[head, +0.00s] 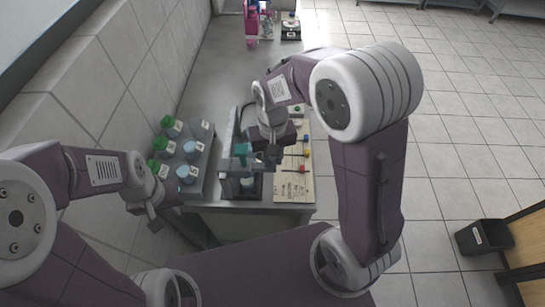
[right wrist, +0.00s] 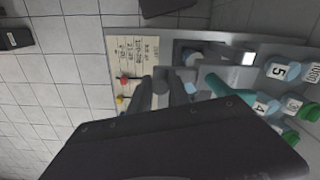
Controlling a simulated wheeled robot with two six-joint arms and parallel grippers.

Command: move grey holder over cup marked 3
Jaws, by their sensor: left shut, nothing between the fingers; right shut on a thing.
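My right gripper (head: 266,158) is shut on part of the grey holder (head: 240,164), beside its teal part (head: 241,149). The fingers also show in the right wrist view (right wrist: 165,92), with the teal part (right wrist: 226,90) to their right. My dark gripper body hides much of the holder there. A light blue cup (head: 248,183) stands low at the holder. In the right wrist view, a cup whose label looks like 3 (right wrist: 292,104) stands at the right, near cups marked 4 (right wrist: 260,108) and 5 (right wrist: 280,71). My left gripper (head: 153,218) is shut and empty, near the tray's front left.
Several green-topped and blue cups stand on a grey tray (head: 209,178) beside the tiled wall. A label board (head: 294,182) with coloured knobs lies right of the holder. Pink equipment (head: 251,25) stands at the bench's far end. Open floor lies to the right, with a black bin (head: 484,237).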

